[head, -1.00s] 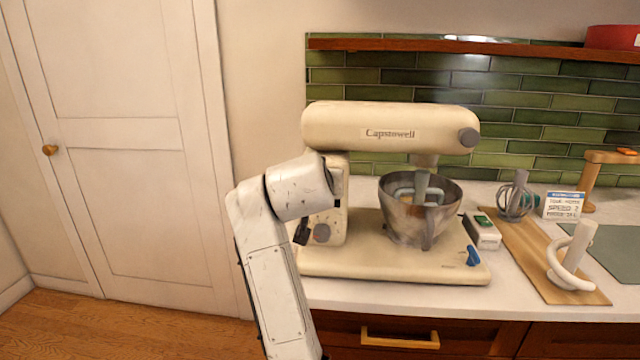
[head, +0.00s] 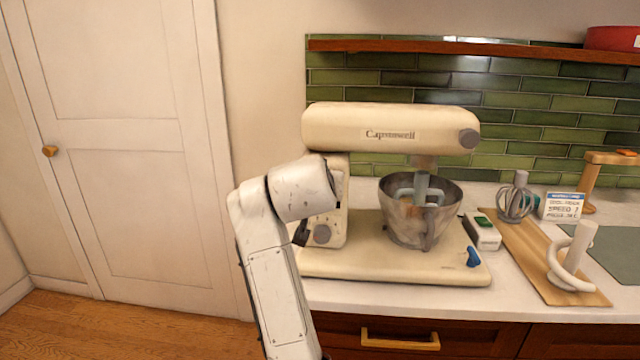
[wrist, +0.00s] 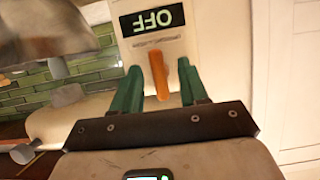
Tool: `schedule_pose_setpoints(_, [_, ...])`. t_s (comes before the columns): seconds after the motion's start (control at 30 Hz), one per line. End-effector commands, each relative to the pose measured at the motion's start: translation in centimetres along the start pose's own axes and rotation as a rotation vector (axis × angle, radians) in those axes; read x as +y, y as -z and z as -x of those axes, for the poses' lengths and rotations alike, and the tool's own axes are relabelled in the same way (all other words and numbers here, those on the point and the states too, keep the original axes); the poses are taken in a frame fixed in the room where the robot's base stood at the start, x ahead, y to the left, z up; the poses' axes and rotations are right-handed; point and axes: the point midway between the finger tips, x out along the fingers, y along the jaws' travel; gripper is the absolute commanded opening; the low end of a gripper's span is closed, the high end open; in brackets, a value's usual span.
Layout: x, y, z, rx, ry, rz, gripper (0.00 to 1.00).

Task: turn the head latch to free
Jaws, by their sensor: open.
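The cream stand mixer (head: 390,128) stands on the counter with its head level over a steel bowl (head: 415,225). In the wrist view, an orange lever (wrist: 158,75) sits on a cream panel under a dark label (wrist: 152,19) reading OFF. In the head view my arm hides the gripper.
A blue lever (head: 473,257) is on the mixer base's front right. A small white box (head: 482,231), a whisk (head: 517,198), a sign (head: 562,206) and a white hook (head: 572,262) stand to the right. A wooden shelf (head: 480,47) runs above.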

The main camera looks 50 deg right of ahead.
Motion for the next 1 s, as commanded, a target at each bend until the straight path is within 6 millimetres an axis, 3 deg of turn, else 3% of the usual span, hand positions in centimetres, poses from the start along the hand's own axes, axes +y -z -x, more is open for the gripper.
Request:
schedule_pose_setpoints(0.27, [0.0, 0.1, 1.8, 0.004, 0.001, 0.000, 0.44])
schedule_pose_setpoints(0.7, [-0.1, 0.0, 9.5, 0.001, 0.002, 0.000, 0.44])
schedule_pose_setpoints(1.0, [0.0, -0.1, 10.8, -0.001, 0.000, 0.000, 0.44])
